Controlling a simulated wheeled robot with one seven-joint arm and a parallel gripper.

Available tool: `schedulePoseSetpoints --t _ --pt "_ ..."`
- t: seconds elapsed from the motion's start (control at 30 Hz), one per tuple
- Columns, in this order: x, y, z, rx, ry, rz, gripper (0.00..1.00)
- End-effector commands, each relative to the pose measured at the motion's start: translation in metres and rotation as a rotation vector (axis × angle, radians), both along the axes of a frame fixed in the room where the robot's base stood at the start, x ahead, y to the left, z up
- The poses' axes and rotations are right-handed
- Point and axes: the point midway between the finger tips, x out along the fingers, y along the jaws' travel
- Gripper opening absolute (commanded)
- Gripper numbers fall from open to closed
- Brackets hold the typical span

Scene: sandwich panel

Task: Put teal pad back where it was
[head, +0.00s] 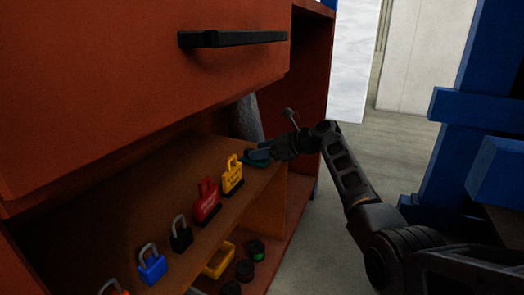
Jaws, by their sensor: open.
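The teal pad (255,163) lies at the right end of the brown shelf (118,218), under the orange panel. It is partly hidden by my gripper (258,154), which reaches in from the right just over it. The gripper is open. The picture is too small to tell whether a finger touches the pad.
A row of padlocks stands along the shelf: yellow (232,177), red (207,203), black (181,236) and blue (152,266). The yellow one is close left of my gripper. A grey object (248,118) stands behind. Below are a yellow bin (219,260) and dark round items (245,270).

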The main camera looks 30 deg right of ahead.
Motion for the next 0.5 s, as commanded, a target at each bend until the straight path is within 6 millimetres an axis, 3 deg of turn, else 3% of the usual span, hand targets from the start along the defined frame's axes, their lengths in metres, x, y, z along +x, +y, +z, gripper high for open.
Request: schedulePoseSetpoints --t 0.17,0.5 --pt "-0.006 -0.005 0.008 -0.001 -0.002 -0.001 0.57" --pt "-0.055 -0.04 0.034 -0.001 0.0 -0.002 0.57"
